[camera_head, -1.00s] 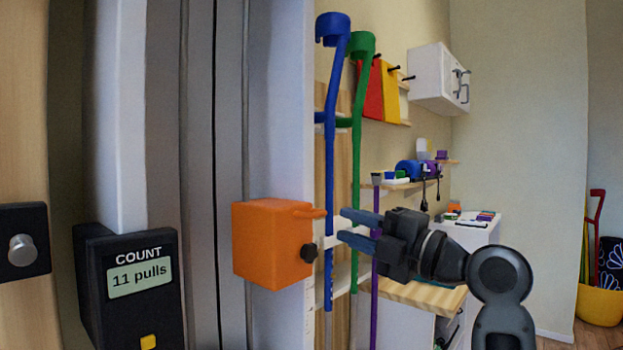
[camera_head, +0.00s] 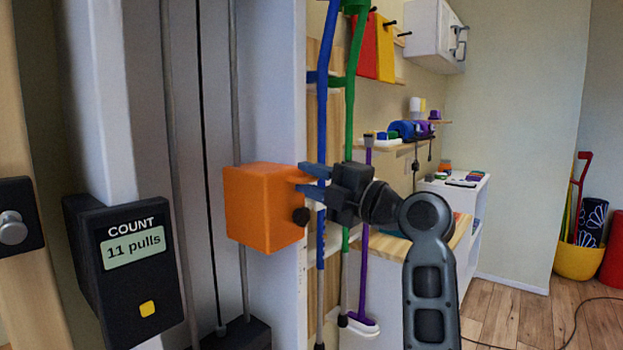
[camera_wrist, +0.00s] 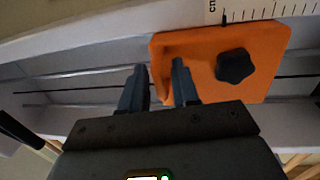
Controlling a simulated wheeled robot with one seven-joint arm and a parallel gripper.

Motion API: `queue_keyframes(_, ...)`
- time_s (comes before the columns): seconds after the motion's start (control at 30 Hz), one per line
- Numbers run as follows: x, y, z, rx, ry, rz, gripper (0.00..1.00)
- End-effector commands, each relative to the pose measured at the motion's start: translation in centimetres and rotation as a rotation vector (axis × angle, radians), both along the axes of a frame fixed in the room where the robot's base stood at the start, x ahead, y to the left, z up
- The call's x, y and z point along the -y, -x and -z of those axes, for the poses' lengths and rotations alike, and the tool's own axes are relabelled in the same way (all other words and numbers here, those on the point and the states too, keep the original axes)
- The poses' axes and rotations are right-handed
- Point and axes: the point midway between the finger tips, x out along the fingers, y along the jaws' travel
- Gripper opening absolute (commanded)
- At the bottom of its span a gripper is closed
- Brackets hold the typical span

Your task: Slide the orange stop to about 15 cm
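The orange stop (camera_head: 262,208) is a block on the thin vertical rods, left of centre in the head view. A black knob (camera_head: 301,216) sits on its right side; the stop (camera_wrist: 200,88) and knob (camera_wrist: 235,67) also show in the wrist view. My gripper (camera_head: 310,181) is open at the stop's upper right, its fingers apart at the small orange tab there. In the wrist view my gripper (camera_wrist: 160,75) has its two fingers apart near one end of the stop. I cannot tell whether they touch it. A white scale (camera_wrist: 268,10) with black ticks runs along the stop; its numbers are unreadable.
A black counter box (camera_head: 130,255) reading "11 pulls" stands left of the stop. A white cabinet (camera_head: 436,35) is farther back. Floor (camera_head: 520,315) at the right is mostly clear.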

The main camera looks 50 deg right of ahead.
Motion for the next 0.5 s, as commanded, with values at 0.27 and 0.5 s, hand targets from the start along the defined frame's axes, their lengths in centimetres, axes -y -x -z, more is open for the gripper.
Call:
queue_keyframes(0.27, -0.01, 0.03, 0.00, 0.000, 0.000, 0.000, 0.17)
queue_keyframes(0.5, -0.01, 0.03, 0.01, 0.000, 0.000, 0.000, 0.00)
